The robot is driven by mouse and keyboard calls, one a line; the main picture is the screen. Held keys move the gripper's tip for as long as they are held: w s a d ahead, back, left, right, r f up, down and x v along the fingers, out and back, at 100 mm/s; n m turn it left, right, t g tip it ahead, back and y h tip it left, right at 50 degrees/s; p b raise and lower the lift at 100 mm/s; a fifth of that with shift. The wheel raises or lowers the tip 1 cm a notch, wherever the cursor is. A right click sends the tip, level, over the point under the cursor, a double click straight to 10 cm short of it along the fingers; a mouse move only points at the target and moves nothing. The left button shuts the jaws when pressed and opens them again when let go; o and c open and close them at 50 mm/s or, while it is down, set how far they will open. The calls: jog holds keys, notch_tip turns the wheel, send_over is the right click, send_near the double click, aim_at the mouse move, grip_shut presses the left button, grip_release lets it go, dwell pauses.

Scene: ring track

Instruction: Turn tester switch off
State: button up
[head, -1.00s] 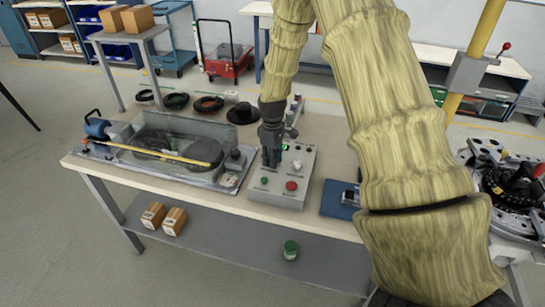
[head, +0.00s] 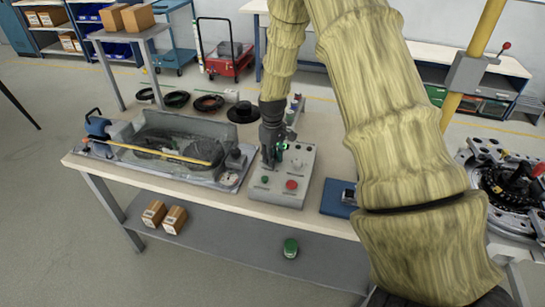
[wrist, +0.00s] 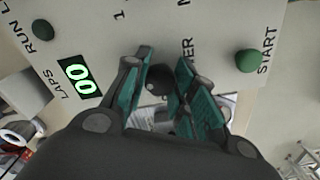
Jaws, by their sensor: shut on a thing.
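The grey tester control box (head: 302,170) stands on the workbench, with a green button and a red button (head: 291,184) on its top. In the wrist view its panel (wrist: 205,25) carries a lit LAPS display (wrist: 79,77) reading 00, a green START button (wrist: 248,61) and a dark green run lamp (wrist: 42,30). A black switch knob (wrist: 158,79) sits between my teal fingers, by a label partly hidden that ends in "ER". My gripper (wrist: 162,92) is shut on this knob. In the head view my gripper (head: 270,158) reaches down to the box's left side; the knob is hidden there.
A track tester tray (head: 231,179) with a yellow bar lies left of the box. A blue pad (head: 333,205) lies to the right, partly behind my arm. Black rings (head: 177,99) lie at the back.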

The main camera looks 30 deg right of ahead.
jog(key=o, duration=1.1)
jog(key=shift+r, duration=0.15)
notch_tip(320, 180, up, 12)
jog(key=shift+f, duration=0.15)
